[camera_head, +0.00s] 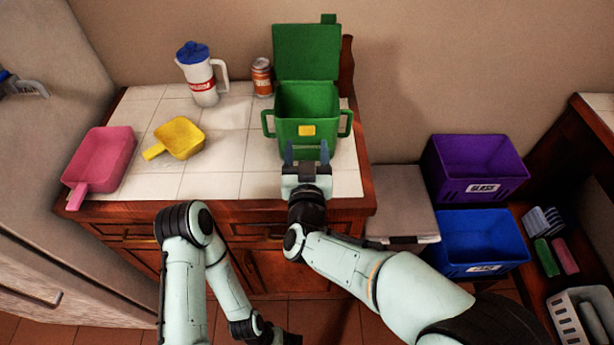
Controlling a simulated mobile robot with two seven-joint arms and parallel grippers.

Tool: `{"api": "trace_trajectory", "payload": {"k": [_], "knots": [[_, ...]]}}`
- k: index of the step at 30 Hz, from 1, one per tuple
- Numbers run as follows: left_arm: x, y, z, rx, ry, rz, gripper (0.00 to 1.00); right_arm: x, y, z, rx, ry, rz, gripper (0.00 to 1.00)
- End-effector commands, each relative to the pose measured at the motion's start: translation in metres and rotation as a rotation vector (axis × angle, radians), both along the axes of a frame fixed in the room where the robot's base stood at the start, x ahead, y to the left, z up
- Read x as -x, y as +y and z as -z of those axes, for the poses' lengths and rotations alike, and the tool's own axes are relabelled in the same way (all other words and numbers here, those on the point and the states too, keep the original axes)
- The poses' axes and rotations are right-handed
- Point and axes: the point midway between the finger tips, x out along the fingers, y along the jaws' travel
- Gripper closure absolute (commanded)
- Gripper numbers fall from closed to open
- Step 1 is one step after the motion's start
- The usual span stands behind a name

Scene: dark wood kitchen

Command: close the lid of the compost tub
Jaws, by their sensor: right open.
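The green compost tub (318,131) stands on the tiled counter near its right end. It has a handle on each side and a yellow label on the front. Its lid (307,52) is open, standing upright at the back of the tub, with a small tab on its top edge. My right gripper (307,152) is open and empty, its two blue-grey fingers pointing at the tub's lower front. I cannot tell whether they touch it. My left gripper (285,338) is low in front of the cabinet at the bottom edge, partly cut off, its fingers unclear.
A white pitcher (203,86) with a blue lid and an orange can (261,78) stand left of the tub. A yellow scoop (180,138) and pink dustpan (100,160) lie farther left. Purple (447,176) and blue (451,246) bins stand right of the counter.

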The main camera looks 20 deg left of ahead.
Motion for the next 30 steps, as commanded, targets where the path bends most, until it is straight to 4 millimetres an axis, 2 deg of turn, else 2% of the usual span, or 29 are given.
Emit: {"api": "trace_trajectory", "payload": {"k": [1,6,12,18,30], "knots": [[0.0,0.0,0.001,0.0,-0.001,0.0,0.36,0.012,-0.003,0.0,-0.002,0.001,-0.002,0.36],[-0.001,0.0,0.001,0.0,-0.003,-0.001,0.36,0.05,-0.013,0.0,-0.001,0.001,-0.003,0.36],[-0.001,0.0,0.002,0.0,-0.004,0.0,0.36,0.082,-0.022,0.0,-0.001,0.0,-0.001,0.36],[-0.001,0.0,0.002,0.0,-0.004,0.0,0.36,0.094,-0.025,0.0,-0.001,-0.001,0.0,0.36],[-0.001,0.0,0.002,0.0,-0.003,-0.001,0.36,0.094,-0.025,0.0,0.0,0.0,0.0,0.36]]}}
